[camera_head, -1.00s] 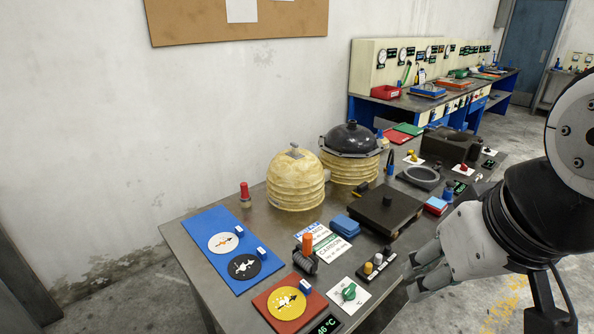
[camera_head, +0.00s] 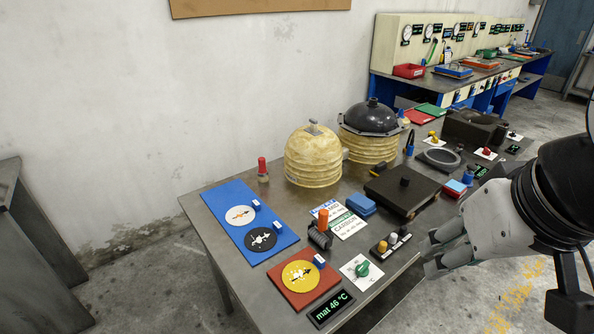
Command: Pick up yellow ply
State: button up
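A blue mat (camera_head: 218,204) holds a white disc (camera_head: 240,215) and a black disc (camera_head: 261,239). A display (camera_head: 330,309), a green knob (camera_head: 362,268), an orange-topped roller (camera_head: 322,222) and a dark plate (camera_head: 402,190) stand nearby.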

aim_at(299, 277)
jog(key=z, duration=3.5)
jog(key=u, duration=3.95)
jog(key=i+j, duration=0.1)
jog(key=j, duration=0.15)
jog(key=j+u, duration=0.1)
jog(key=j, duration=0.2)
jog(key=i, duration=0.05)
